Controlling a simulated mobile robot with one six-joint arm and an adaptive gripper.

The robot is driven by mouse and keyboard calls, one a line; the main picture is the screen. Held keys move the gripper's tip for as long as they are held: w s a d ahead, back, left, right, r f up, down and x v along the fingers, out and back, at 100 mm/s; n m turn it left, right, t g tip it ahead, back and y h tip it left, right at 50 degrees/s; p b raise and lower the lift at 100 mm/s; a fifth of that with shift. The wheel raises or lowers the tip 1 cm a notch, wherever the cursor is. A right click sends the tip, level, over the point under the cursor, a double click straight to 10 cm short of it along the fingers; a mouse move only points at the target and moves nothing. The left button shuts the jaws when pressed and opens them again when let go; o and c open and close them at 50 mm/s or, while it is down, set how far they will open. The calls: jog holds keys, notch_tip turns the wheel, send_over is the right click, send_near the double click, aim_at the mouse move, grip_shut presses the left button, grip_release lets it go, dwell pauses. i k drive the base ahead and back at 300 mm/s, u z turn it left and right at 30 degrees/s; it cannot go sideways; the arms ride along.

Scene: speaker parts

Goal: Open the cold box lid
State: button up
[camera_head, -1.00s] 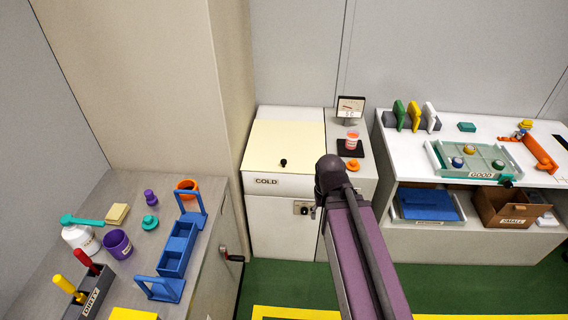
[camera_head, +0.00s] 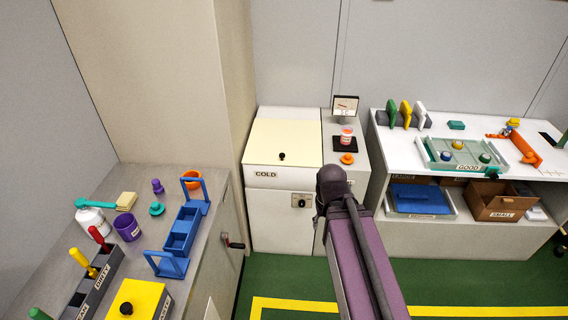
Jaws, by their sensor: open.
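The cold box (camera_head: 275,178) stands against the back wall, a white cabinet labelled COLD on its front. Its cream lid (camera_head: 285,136) lies flat and shut on top, with a small black knob (camera_head: 282,156) near the front edge. My arm, dark with purple sides, reaches up from the bottom of the view and ends right of the cold box front. My gripper's fingers do not show; they are hidden or outside the view.
A grey counter (camera_head: 140,225) at left holds a blue carrier (camera_head: 181,233), cups, bottles and a yellow box (camera_head: 138,299). A white shelf unit (camera_head: 390,160) stands at right. Green floor (camera_head: 285,280) lies in front.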

aim_at(275, 141)
jog(key=k, duration=0.3)
jog(key=z, duration=0.2)
jog(key=i, duration=1.25)
jog(key=u, duration=0.45)
